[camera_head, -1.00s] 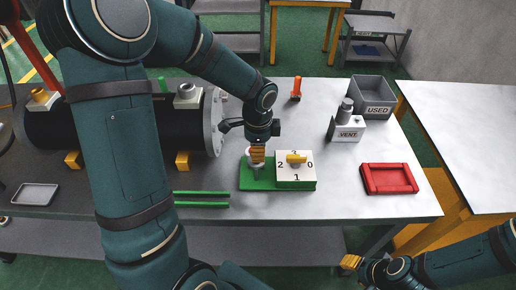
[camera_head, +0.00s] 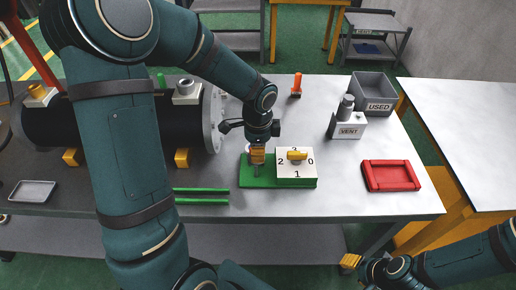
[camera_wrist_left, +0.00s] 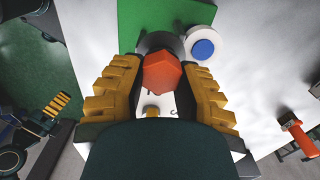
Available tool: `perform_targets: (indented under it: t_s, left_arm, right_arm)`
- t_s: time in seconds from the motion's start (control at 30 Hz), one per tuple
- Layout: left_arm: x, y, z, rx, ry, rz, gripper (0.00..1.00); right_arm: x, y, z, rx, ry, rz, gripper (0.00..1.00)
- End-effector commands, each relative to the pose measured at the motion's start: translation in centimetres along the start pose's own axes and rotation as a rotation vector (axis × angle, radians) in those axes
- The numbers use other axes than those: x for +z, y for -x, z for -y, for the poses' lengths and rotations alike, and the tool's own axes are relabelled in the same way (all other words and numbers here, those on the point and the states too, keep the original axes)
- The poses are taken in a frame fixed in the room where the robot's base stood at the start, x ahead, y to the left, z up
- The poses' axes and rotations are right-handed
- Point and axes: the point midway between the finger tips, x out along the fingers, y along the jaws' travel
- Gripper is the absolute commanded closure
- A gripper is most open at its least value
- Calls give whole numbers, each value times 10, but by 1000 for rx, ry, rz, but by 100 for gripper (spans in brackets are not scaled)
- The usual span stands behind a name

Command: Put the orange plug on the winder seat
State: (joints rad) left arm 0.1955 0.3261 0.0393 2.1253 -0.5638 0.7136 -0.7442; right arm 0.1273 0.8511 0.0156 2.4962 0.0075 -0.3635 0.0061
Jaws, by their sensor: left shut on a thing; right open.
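The orange plug (camera_wrist_left: 161,71), with a six-sided head, sits between the fingers of my left gripper (camera_head: 257,160), which is shut on it. The gripper points down over the left part of a green base plate (camera_head: 246,180). In the left wrist view a dark round part (camera_wrist_left: 158,42) shows just beyond the plug; whether they touch is unclear. I cannot tell which part is the winder seat. A white block with numbers and a yellow knob (camera_head: 297,156) stands on the plate's right part. My right gripper (camera_head: 350,262) is open and empty, off the table's front edge.
A white disc with a blue centre (camera_wrist_left: 203,49) is beside the plate. An orange-handled piece (camera_head: 297,84) stands at the back. A VENT block (camera_head: 348,130), a grey USED bin (camera_head: 374,92) and a red tray (camera_head: 391,175) are to the right. Green bars (camera_head: 201,196) lie left of front.

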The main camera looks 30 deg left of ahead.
Motion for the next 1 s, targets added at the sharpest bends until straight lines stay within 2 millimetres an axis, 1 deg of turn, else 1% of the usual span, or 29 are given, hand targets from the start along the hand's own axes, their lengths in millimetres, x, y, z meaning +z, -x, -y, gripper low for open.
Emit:
perform_targets:
  t_s: [0.37,0.4,0.47,0.5,0.83,0.93,1.0]
  left_arm:
    - [0,-1,0,0,0,0,100]
    - [0,-1,0,0,0,0,62]
    - [0,-1,0,0,0,0,41]
    - [0,-1,0,0,0,0,39]
    - [0,2,0,-1,0,-1,39]
    - [0,11,1,-3,1,-1,39]
    - [0,22,1,-5,0,-2,39]
  right_arm:
    - [0,0,0,0,0,0,53]
    - [0,0,0,0,0,0,53]
    - [0,0,0,0,0,0,53]
    - [0,0,0,0,0,0,53]
    - [0,0,0,0,0,0,53]
    - [0,0,0,0,0,0,53]
    - [0,0,0,0,0,0,53]
